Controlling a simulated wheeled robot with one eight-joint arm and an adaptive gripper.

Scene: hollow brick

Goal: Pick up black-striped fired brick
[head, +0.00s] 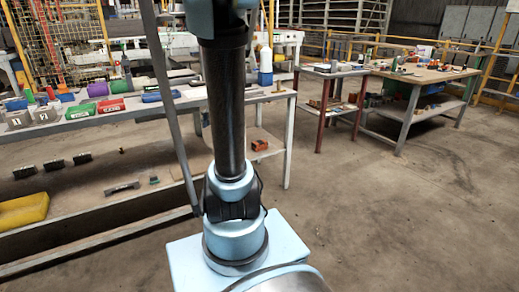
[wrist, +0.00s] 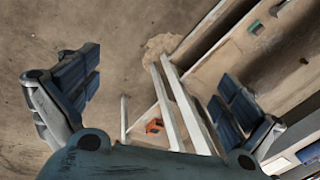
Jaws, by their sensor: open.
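A small orange-red brick (head: 260,144) lies on the lower shelf of the long grey workbench in the head view, just right of my arm. An orange-red object that looks like it also shows small in the wrist view (wrist: 154,126), low between my fingers and far beyond them. It is too small to make out black stripes. My gripper (wrist: 158,92) is open, with its two dark-blue finger pads wide apart and nothing between them. In the head view my arm shows but my gripper cannot be made out.
The grey workbench (head: 150,107) carries boxes, bottles and tools, and its legs and rails stand around the lower shelf. A yellow object (head: 23,212) lies low at the left. A wooden table (head: 425,72) stands at the back right. The floor (head: 400,210) at the right is clear.

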